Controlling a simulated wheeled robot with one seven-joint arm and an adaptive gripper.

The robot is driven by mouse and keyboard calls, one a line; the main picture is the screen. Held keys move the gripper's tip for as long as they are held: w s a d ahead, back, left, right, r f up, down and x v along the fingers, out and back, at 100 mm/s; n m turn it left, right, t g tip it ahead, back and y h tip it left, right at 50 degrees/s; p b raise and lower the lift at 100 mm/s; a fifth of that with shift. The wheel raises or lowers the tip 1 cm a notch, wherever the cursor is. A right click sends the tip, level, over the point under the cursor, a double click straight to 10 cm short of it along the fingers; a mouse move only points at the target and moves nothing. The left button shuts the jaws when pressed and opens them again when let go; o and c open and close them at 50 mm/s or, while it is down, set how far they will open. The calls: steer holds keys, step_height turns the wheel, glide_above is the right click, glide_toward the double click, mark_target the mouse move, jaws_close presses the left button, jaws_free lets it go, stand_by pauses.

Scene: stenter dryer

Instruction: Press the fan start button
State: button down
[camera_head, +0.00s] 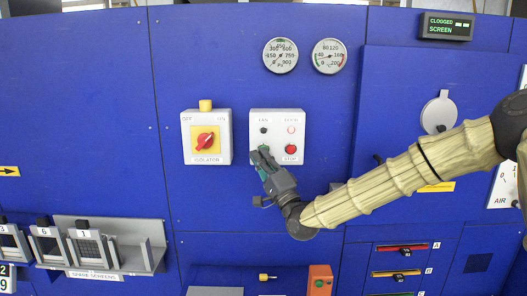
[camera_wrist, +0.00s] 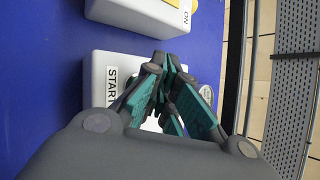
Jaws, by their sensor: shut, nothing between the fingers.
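The fan control box (camera_head: 298,127) is a pale box on the blue panel, with a black lamp at upper left, a lit reddish lamp at upper right and a red stop button (camera_head: 290,149) at lower right. My gripper (camera_head: 262,155) is shut and empty at the box's lower left, where it hides most of the start button; a bit of green shows at its tip. In the wrist view the box (camera_wrist: 97,68) shows the word START beside my closed fingers (camera_wrist: 165,70). The button itself is hidden there, and I cannot tell whether the fingertips touch it.
The isolator box (camera_head: 188,150) with a red knob stands left of the fan box. Two gauges (camera_head: 281,55) are above. A rack of spare screens (camera_head: 135,260) juts out at lower left. An orange box (camera_head: 320,275) with a green button stands below.

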steer(key=shift+w, duration=0.15)
steer(key=shift+w+b, duration=0.25)
steer(key=shift+b, duration=0.1)
steer(key=shift+w, duration=0.5)
stand_by(1.0)
steer(key=shift+s+b, duration=0.2)
steer(key=shift+b, duration=0.15)
steer(key=shift+s, duration=0.75)
steer(key=s+b, duration=0.1)
steer(key=s, duration=0.4)
steer(key=shift+b, duration=0.4)
